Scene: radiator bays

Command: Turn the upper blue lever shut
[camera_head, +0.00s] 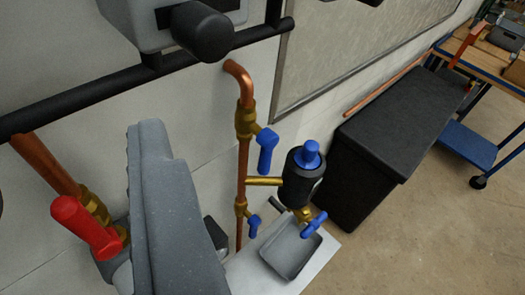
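The upper blue lever (265,152) hangs from a brass valve (245,120) on a vertical copper pipe (243,170), near the picture's middle. Its grip points down and slightly left, roughly along the pipe and apart from it. A smaller lower blue lever (254,226) sits on the brass fitting below. I can make out no fingers of my gripper in this view, and nothing visible touches the upper lever.
A black-and-blue cylinder (303,175) and a blue-handled tap (314,224) stand right of the pipe, above a grey tray (290,252). A black bar (100,92) crosses above. Open floor (420,240) lies right.

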